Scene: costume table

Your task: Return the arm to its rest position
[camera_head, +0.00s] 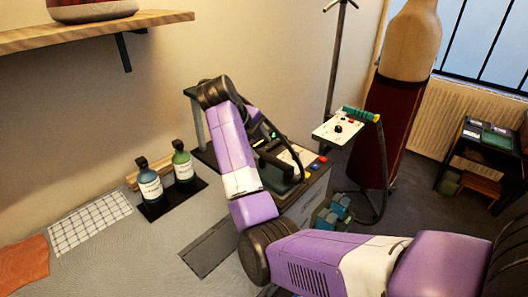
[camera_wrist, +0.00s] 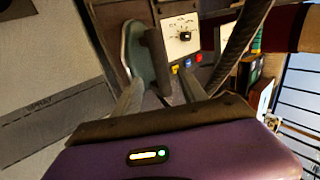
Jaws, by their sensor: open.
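My purple arm reaches across the head view, and my gripper (camera_head: 284,160) is over the control box at the table's far end, partly hidden by my own arm. In the wrist view my gripper (camera_wrist: 160,88) has its two fingers apart. A grey-green rounded object (camera_wrist: 136,50) stands just beyond the fingers. I cannot tell whether they touch it. Behind it is the control box's pale panel (camera_wrist: 181,38) with a black dial and coloured buttons.
Two bottles (camera_head: 150,186) stand on a dark tray at the wall. A dark mat (camera_head: 208,246), a checked cloth (camera_head: 90,222) and an orange cloth (camera_head: 24,264) lie on the grey table. A wall shelf (camera_head: 100,31) juts out above. A knobbed panel (camera_head: 338,128) and dress form (camera_head: 398,110) stand beyond.

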